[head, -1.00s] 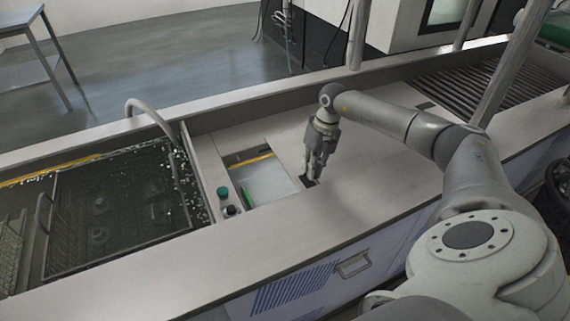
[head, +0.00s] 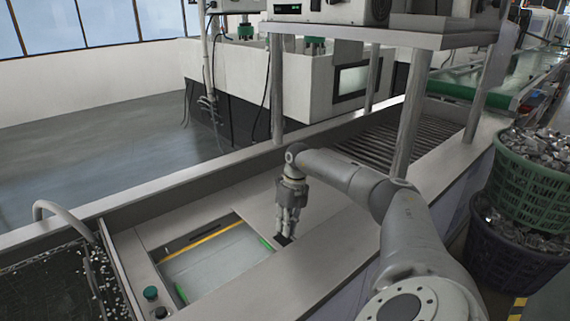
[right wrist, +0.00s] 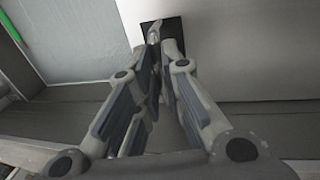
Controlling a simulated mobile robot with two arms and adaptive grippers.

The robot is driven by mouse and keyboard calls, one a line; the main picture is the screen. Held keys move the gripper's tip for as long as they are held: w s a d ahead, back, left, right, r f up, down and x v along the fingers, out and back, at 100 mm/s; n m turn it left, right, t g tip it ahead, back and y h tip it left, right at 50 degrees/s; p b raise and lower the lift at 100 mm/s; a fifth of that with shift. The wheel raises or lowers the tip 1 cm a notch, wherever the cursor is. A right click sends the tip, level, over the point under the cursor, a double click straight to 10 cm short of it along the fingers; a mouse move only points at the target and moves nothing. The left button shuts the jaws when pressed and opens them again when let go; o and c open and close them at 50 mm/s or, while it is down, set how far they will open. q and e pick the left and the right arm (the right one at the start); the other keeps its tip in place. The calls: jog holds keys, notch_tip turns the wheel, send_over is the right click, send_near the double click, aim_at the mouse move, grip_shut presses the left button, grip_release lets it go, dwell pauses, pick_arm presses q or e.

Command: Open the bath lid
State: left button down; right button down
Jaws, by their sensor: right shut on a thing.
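The bath lid (head: 256,207) is a flat light grey panel in the long counter, with a small dark handle (head: 283,240) near its edge. My right gripper (head: 287,234) points down at this handle and is shut on it. In the right wrist view, the fingers (right wrist: 155,32) close together at the dark handle (right wrist: 172,45), partly hiding it. Left of the lid, the bath opening (head: 205,262) shows a pale surface with a yellow strip and green strips. The lid lies to the right of this opening. My left gripper is not in view.
Green and black buttons (head: 150,293) sit left of the opening. Further left is a dark mesh basket (head: 50,285) with a curved pipe (head: 62,207). Metal posts (head: 411,110) carry a shelf over rollers (head: 380,150).

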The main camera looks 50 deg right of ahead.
jog(key=c, duration=1.6)
grip_release()
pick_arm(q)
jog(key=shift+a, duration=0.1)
pick_arm(e)
jog(key=shift+o, duration=0.3)
notch_tip(320, 180, up, 12)
jog(key=d, duration=0.2)
jog(key=shift+s, duration=0.25)
jog(key=shift+d+f, duration=0.1)
